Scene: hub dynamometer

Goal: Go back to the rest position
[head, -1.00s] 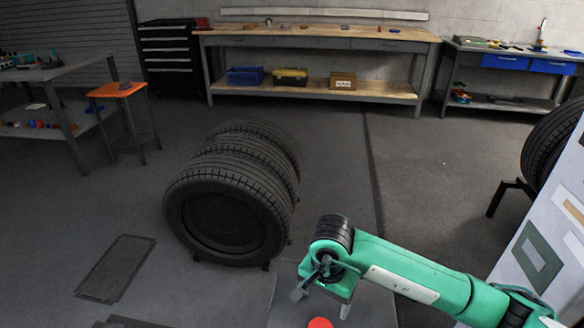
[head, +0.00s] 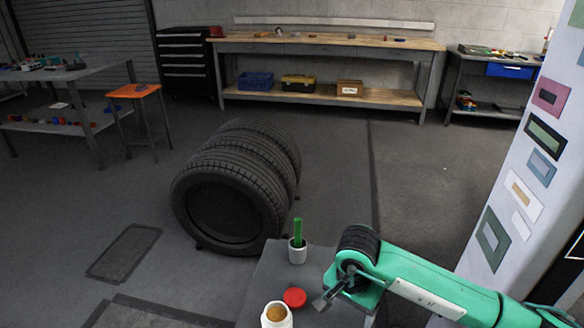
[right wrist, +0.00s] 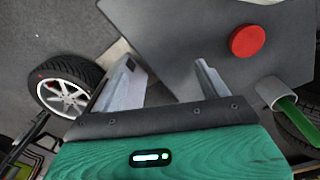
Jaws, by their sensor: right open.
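My right gripper (head: 343,308) comes in from the right on a green arm. It is just right of a round red lid (head: 294,297) on a small grey stand (head: 262,292). In the right wrist view its two fingers (right wrist: 166,66) are apart with nothing between them. The red lid (right wrist: 247,41) lies beyond and to the right of the fingertips there. My left gripper is not in view.
An open white jar with brown contents (head: 276,316) and a white cup (head: 297,253) holding a green stick (head: 298,232) stand on the stand. Several tyres (head: 238,185) stand beyond. A panel (head: 520,170) rises at right. Floor between tyres and workbench (head: 330,47) is clear.

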